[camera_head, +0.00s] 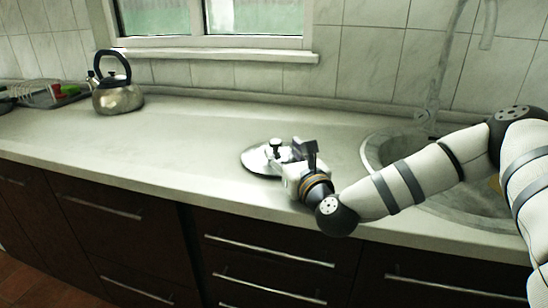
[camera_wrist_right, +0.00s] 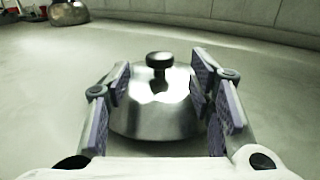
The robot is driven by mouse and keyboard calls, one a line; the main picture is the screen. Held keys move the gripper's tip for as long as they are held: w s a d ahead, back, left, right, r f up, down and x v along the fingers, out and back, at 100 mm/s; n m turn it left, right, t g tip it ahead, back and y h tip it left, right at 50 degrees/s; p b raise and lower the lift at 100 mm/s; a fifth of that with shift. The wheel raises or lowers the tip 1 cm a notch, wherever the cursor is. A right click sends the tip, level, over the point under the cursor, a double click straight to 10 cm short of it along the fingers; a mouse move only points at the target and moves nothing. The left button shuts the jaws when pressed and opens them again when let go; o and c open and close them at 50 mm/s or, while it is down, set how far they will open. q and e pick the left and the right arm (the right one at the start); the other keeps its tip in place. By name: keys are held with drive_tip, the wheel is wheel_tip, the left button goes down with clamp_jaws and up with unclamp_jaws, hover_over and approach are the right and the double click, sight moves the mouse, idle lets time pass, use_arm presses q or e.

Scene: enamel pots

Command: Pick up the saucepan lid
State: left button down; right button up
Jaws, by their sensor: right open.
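The saucepan lid (camera_head: 255,158) is a shiny metal dome with a dark knob, lying on the counter near its middle. In the right wrist view the lid (camera_wrist_right: 150,118) is straight ahead, knob up. My right gripper (camera_head: 290,150) is at the right side of the lid in the head view and hides part of it. In the wrist view the open fingers (camera_wrist_right: 160,95) stand to either side of the lid's upper part and knob, with a gap around the knob. Nothing is held. My left gripper is not in view.
A kettle (camera_head: 118,95) stands at the back left of the counter (camera_head: 190,140), beside a dish rack (camera_head: 50,95). A sink (camera_head: 375,150) with a tap (camera_head: 432,90) is on the right. The counter between kettle and lid is clear.

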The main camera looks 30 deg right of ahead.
sight(276, 142)
drive_tip(key=x, duration=0.5)
drive_tip(key=shift+w+r, duration=0.1)
drive_tip(key=shift+w, duration=0.15)
clamp_jaws()
drive_tip(key=shift+r, duration=0.15)
